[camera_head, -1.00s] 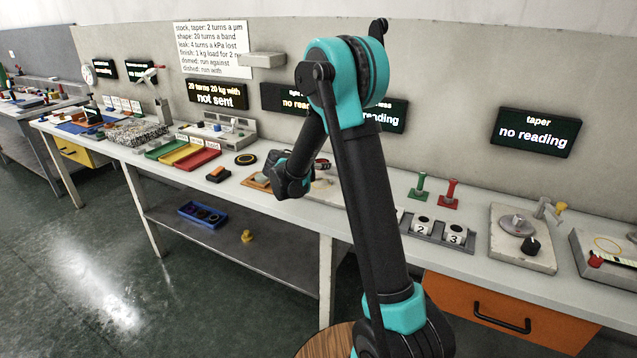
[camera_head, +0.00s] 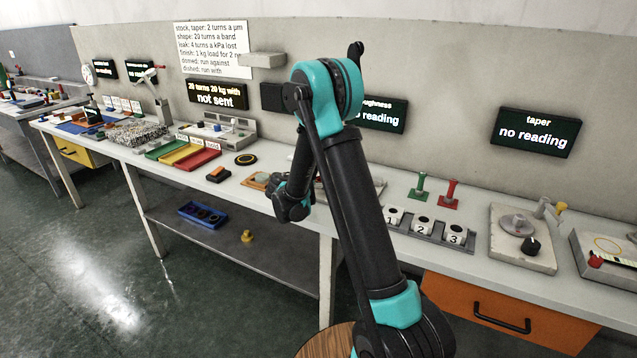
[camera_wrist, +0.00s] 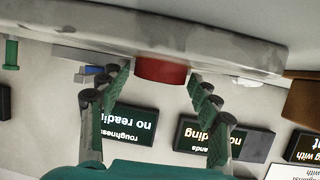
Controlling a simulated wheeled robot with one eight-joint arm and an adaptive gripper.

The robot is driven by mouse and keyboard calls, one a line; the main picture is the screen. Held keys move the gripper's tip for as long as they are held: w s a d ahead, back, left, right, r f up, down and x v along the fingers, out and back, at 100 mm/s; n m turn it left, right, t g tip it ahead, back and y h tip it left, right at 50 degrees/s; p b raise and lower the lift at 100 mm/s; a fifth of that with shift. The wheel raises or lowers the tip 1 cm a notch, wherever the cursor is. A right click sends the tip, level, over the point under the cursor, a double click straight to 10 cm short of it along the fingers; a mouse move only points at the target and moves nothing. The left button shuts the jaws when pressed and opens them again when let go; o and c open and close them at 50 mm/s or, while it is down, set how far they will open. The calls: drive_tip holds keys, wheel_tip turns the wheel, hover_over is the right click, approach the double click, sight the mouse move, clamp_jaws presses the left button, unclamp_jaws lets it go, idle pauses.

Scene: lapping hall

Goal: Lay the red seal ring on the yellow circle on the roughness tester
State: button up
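A red round piece (camera_wrist: 161,70), which looks like the seal ring seen from its side, rests against a grey slab (camera_wrist: 215,45) in the upside-down wrist view. My gripper (camera_wrist: 160,78) is open, its green-padded fingers on either side of the red piece with gaps to both. My wrist shows low in the head view (camera_head: 290,203), where my arm hides the red piece. A thin yellow circle (camera_head: 609,245) is on a grey device (camera_head: 590,262) at the right edge. I cannot tell whether that device is the roughness tester.
A numbered rack (camera_head: 432,232), red and green handled stands (camera_head: 450,194) and a stone plate with a black knob (camera_head: 522,250) stand right of my arm. Coloured trays (camera_head: 183,153) lie left. The "roughness" display (camera_head: 385,114) reads "no reading".

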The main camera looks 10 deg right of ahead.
drive_tip(key=shift+o, duration=0.5)
